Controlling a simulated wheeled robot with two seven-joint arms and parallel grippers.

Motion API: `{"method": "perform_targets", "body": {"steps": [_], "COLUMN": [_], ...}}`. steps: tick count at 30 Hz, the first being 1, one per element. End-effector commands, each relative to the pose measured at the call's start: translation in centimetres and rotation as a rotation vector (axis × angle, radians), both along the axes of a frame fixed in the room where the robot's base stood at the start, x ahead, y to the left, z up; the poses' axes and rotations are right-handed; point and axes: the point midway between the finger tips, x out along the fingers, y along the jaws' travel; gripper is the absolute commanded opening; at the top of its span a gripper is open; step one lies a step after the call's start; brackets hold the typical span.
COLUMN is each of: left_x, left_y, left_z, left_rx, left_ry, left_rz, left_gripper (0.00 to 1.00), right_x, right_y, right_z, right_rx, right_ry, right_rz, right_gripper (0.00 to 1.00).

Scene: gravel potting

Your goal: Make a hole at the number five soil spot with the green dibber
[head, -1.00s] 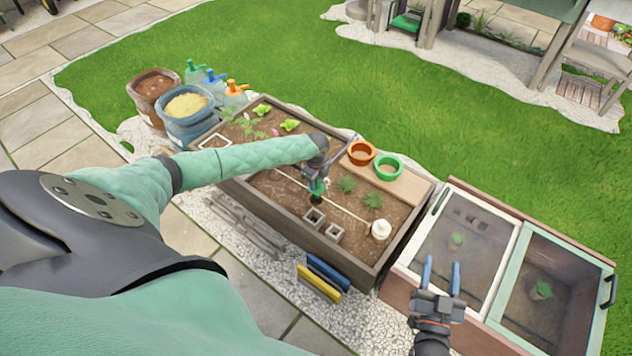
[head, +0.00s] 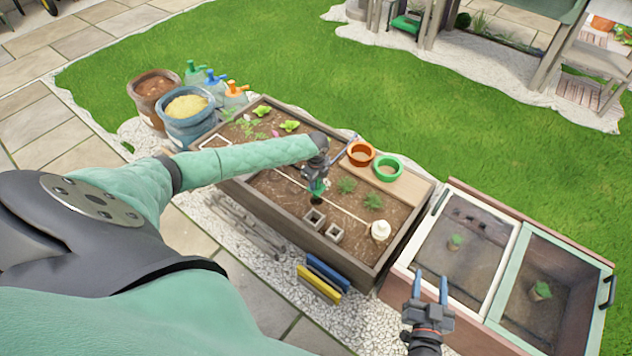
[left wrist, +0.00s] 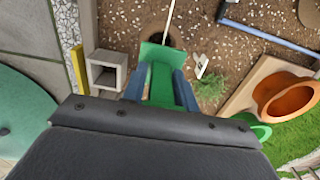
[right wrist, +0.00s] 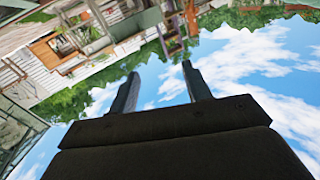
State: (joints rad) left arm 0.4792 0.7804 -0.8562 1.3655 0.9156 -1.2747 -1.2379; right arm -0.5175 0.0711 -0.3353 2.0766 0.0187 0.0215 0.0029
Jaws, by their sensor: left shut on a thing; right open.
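My left gripper (head: 316,180) is shut on the green dibber (left wrist: 161,78) over the soil of the wooden planter bed (head: 262,209). The dibber's green body sits between the blue fingers in the left wrist view; its tip is hidden. A dark round spot in the soil (head: 316,201) lies just below the gripper, and it also shows beyond the dibber in the left wrist view (left wrist: 178,40). A small white marker (left wrist: 201,65) stands beside it; I cannot read its number. My right gripper (head: 431,285) is open and empty near the cold frame.
A glazed cold frame (head: 480,270) stands right.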

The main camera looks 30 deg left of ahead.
Motion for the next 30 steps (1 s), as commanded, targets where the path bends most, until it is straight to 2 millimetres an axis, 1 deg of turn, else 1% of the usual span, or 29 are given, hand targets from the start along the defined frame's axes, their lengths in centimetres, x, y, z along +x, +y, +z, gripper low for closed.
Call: {"method": "perform_targets", "body": {"steps": [30], "left_x": [0.0], "left_y": [0.0], "left_z": [0.6], "left_rx": [0.0], "left_ry": [0.0], "left_rz": [0.0], "left_gripper": [0.09], "right_x": [-1.7], "right_y": [0.0], "right_z": [-6.3], "right_rx": [-0.043], "right_ry": [0.193], "right_rz": [0.015], "right_gripper": [0.49]}}
